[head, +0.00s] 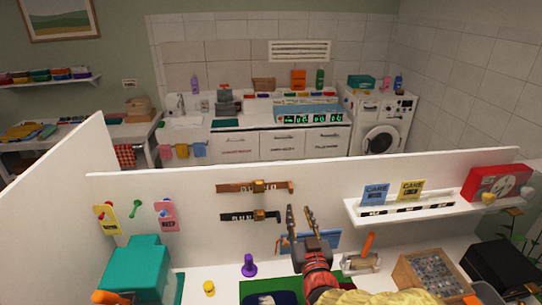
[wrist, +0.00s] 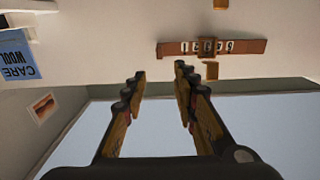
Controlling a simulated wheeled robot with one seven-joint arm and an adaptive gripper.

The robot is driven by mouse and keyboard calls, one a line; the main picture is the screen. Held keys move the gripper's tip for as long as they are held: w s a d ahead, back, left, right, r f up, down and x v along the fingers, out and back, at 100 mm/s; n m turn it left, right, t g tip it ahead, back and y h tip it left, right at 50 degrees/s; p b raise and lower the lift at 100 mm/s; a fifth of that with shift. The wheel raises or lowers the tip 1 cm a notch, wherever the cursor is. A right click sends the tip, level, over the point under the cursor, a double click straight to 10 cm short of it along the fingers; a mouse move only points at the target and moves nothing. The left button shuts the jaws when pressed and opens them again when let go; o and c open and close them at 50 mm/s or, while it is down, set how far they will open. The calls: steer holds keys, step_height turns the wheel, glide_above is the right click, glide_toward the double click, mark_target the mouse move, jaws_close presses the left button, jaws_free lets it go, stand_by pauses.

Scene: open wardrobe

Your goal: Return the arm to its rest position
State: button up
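My gripper (head: 301,222) is raised in front of the low white partition in the head view, fingers pointing up. In the wrist view my gripper (wrist: 160,82) shows two fingers held apart with nothing between them. One strap (wrist: 212,48) also shows beyond the fingertips in the wrist view. The gripper appears apart from both.
A shelf (head: 352,212) with a blue card (head: 374,195), a yellow card (head: 411,190) and a red box (head: 497,183) is on the right. A teal box (head: 133,270), a purple plunger-like object (head: 249,265) and an orange-handled tool (head: 362,258) stand on the near surface.

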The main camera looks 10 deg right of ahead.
steer(key=s+a+f+g+y, duration=0.1)
steer(key=s+a+f+g, duration=0.1)
steer(key=s+f+g, duration=1)
steer(key=s+d+r+b, duration=0.2)
steer(key=s+r+b, duration=0.1)
steer(key=s, duration=0.5)
steer(key=s+d+r+h+b, duration=0.1)
steer(key=s+d+r+b, duration=0.2)
steer(key=s+b, duration=0.2)
steer(key=s, duration=0.3)
steer(key=shift+s+d+r, duration=0.15)
steer(key=shift+s+d, duration=0.1)
steer(key=shift+d, duration=0.1)
stand_by(1.0)
